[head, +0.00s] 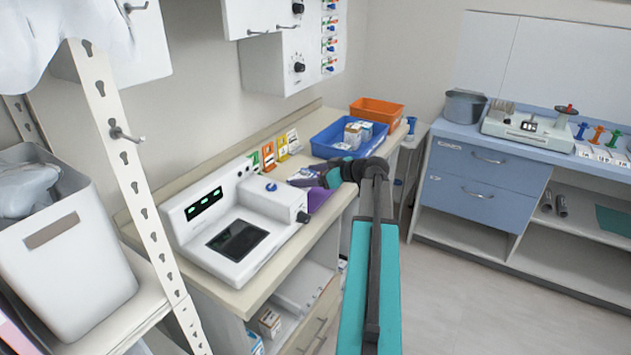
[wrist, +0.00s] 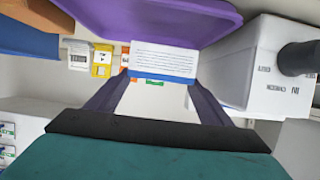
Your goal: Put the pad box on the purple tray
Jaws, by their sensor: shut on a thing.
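The pad box (wrist: 164,60) is white with lines of small print and a blue band. It sits between the tips of my gripper (wrist: 160,84) in the wrist view, and the gripper is shut on it. In the head view my gripper (head: 316,178) is above the counter, and the box is small and partly hidden there. The purple tray (head: 319,197) lies just below the gripper, mostly covered by my arm. It also shows along the top of the wrist view (wrist: 150,14), close to the box. I cannot tell whether box and tray touch.
A white device with a dark screen (head: 235,225) stands left of the tray. A blue bin (head: 330,143) with small boxes stands behind, and an orange bin (head: 377,110) is beyond it. Colored cards (head: 268,153) line the wall. Open shelves (head: 300,283) are below the counter.

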